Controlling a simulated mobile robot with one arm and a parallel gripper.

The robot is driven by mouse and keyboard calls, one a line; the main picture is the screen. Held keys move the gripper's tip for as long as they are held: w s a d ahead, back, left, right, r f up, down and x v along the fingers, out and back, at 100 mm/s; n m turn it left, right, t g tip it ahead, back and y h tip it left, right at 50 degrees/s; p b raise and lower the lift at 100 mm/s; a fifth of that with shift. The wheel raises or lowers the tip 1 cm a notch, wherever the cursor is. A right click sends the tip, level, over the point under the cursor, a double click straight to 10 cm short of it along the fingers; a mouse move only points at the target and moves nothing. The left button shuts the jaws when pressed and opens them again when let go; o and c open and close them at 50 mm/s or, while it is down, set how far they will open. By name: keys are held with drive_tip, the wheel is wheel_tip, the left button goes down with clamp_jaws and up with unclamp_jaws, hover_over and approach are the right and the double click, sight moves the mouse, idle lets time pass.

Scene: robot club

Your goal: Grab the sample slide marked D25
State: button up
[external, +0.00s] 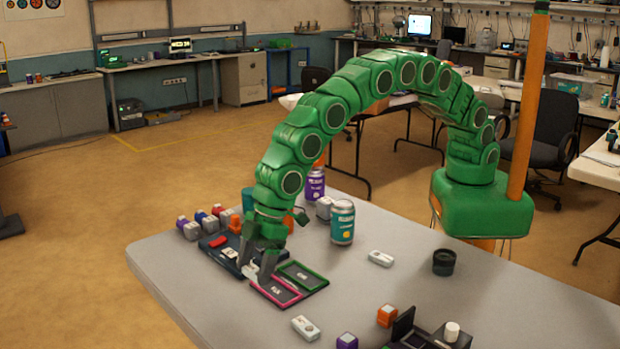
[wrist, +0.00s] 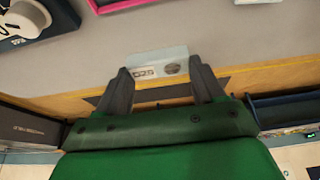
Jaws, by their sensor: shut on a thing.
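A pale, clear-looking sample slide marked D25 (wrist: 160,66) shows in the wrist view between the two dark fingertips of my gripper (wrist: 160,88). It carries a dark label and a grey round spot. My gripper (external: 256,273) is shut on it, pointing down over the near left part of the table in the external view. There the fingers partly hide the slide. The gripper is beside the pink-framed dark panel (external: 277,292) and the dark tray (external: 216,252).
A green-framed panel (external: 303,276) adjoins the pink one. A teal can (external: 342,222) and a purple can (external: 316,186) stand behind. Several small capped blocks are at left.

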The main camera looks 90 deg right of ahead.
drive_tip(key=s+d+r, duration=0.5)
drive_tip(key=s+d, duration=0.1)
drive_tip(key=s, duration=0.1)
drive_tip(key=shift+s+d+r, duration=0.2)
drive_tip(key=shift+s+r, duration=0.05)
drive_tip(key=shift+s, duration=0.15)
